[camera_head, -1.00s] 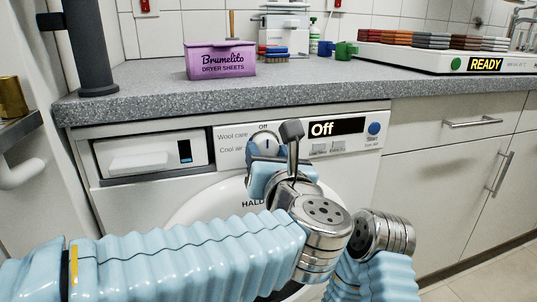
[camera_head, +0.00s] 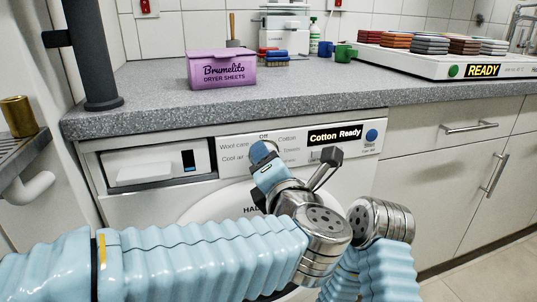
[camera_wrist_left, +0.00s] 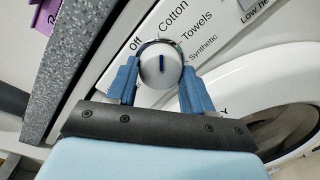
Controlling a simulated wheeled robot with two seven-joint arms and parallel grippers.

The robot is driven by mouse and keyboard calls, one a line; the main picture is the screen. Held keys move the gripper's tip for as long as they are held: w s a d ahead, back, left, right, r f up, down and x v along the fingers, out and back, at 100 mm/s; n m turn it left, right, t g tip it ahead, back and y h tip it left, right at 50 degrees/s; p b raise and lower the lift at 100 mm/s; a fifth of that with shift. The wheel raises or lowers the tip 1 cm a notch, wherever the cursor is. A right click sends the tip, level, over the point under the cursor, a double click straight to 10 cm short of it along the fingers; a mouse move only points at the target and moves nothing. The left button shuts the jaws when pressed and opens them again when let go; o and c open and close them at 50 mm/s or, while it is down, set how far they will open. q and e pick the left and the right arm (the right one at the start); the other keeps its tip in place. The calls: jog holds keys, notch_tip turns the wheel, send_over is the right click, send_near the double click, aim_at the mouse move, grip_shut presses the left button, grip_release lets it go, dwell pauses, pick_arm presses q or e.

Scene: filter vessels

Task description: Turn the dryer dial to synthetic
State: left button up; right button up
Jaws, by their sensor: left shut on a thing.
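The dryer dial (camera_wrist_left: 160,65) is a round white knob with a dark blue pointer line. The left wrist view shows it among the labels Off, Cotton, Towels and Synthetic. My left gripper (camera_head: 263,157) is at the dial and covers most of it in the head view. In the left wrist view its two blue fingers (camera_wrist_left: 160,82) are shut on the dial from both sides. The dryer's display (camera_head: 335,135) reads "Cotton Ready". The Synthetic label (camera_wrist_left: 203,46) is to the dial's right in the wrist view.
A blue start button (camera_head: 371,136) is right of the display. The round dryer door (camera_head: 200,207) is below the panel, partly behind my left arm. A purple dryer sheets box (camera_head: 221,70) stands on the grey counter (camera_head: 150,100) above.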

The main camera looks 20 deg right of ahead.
pick_arm(q)
jog(key=shift+d+m+y+p, duration=0.1)
jog(key=shift+m+y+p, duration=0.3)
jog(key=shift+m+p, duration=3.4)
jog(key=shift+d+m+y+p, duration=0.1)
jog(key=shift+m+y+p, duration=0.3)
jog(key=shift+m+p, duration=3.35)
pick_arm(e)
notch_tip(320, 180, up, 14)
jog(key=a+b, duration=0.1)
jog(key=a, duration=0.1)
jog(key=shift+s+b, duration=0.3)
jog(key=shift+s, duration=0.1)
pick_arm(q)
jog(key=shift+m, duration=0.85)
pick_arm(e)
jog(key=shift+f, duration=0.1)
pick_arm(q)
jog(key=o, duration=1)
jog(key=shift+o, duration=0.2)
pick_arm(e)
jog(key=shift+s, duration=0.1)
